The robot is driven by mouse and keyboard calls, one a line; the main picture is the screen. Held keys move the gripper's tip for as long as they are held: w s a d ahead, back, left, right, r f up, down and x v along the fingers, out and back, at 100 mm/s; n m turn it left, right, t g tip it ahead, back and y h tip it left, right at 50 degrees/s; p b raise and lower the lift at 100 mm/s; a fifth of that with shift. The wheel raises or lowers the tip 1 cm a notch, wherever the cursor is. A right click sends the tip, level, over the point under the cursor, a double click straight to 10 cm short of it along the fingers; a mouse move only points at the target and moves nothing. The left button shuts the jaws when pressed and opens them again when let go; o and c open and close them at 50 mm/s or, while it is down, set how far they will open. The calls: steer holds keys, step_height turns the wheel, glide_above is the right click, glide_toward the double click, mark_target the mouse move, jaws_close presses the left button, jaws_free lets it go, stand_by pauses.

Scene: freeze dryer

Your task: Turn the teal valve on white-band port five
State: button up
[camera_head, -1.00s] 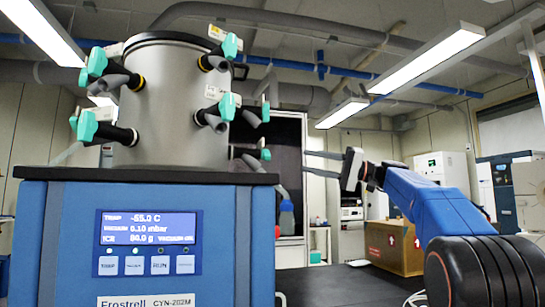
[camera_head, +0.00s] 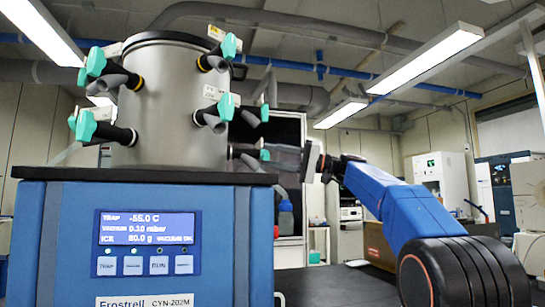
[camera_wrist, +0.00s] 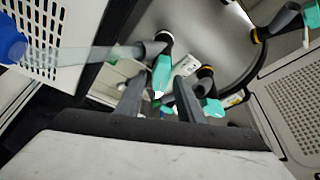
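The steel drum (camera_head: 180,105) carries several ports with teal valves. Teal handles show at upper left (camera_head: 96,62), lower left (camera_head: 86,125), upper right (camera_head: 229,45) and middle right (camera_head: 226,106). In the wrist view, a teal handle (camera_wrist: 162,73) hangs from a port with a whitish band (camera_wrist: 165,37). I cannot read the port numbers. My gripper (camera_wrist: 162,94) is open and empty, its fingers on either side of the teal handle in the picture; contact cannot be told. It also shows right of the drum (camera_head: 310,162).
The blue dryer body (camera_head: 150,245) with its lit display fills the lower left. A clear tube (camera_wrist: 90,55) runs from the whitish-banded port toward a blue vessel (camera_wrist: 10,40). A cardboard box (camera_head: 378,243) sits behind my arm. Dark bench is clear between dryer and arm.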

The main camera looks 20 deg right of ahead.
jaws_close()
